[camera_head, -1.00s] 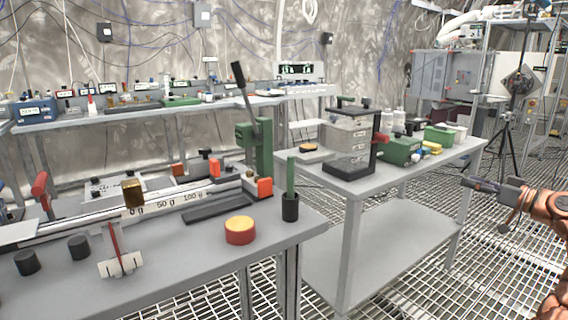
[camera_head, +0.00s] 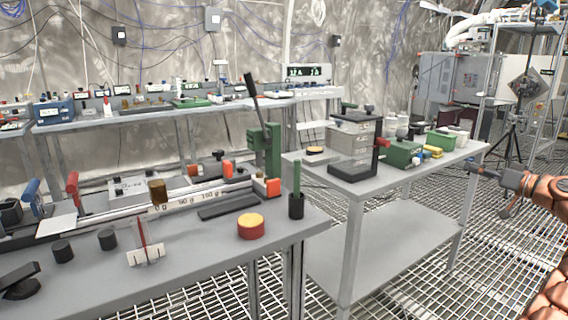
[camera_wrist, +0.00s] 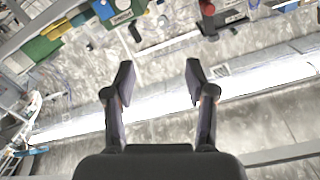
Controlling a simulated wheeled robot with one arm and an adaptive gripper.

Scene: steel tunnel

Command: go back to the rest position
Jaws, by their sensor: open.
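My gripper shows at the right edge of the head view (camera_head: 476,168), held out over the grating floor, to the right of the second table (camera_head: 430,170). In the wrist view my gripper (camera_wrist: 157,82) has its two dark fingers spread wide apart. Nothing is between the fingers, and it touches nothing that I can see.
The near bench (camera_head: 200,262) holds a balance beam, a red and yellow round pot (camera_head: 250,226) and black weights. The second table carries a black-framed stand (camera_head: 355,150) and green boxes (camera_head: 403,153). A tripod (camera_head: 520,110) stands behind. Grating floor is open below my arm.

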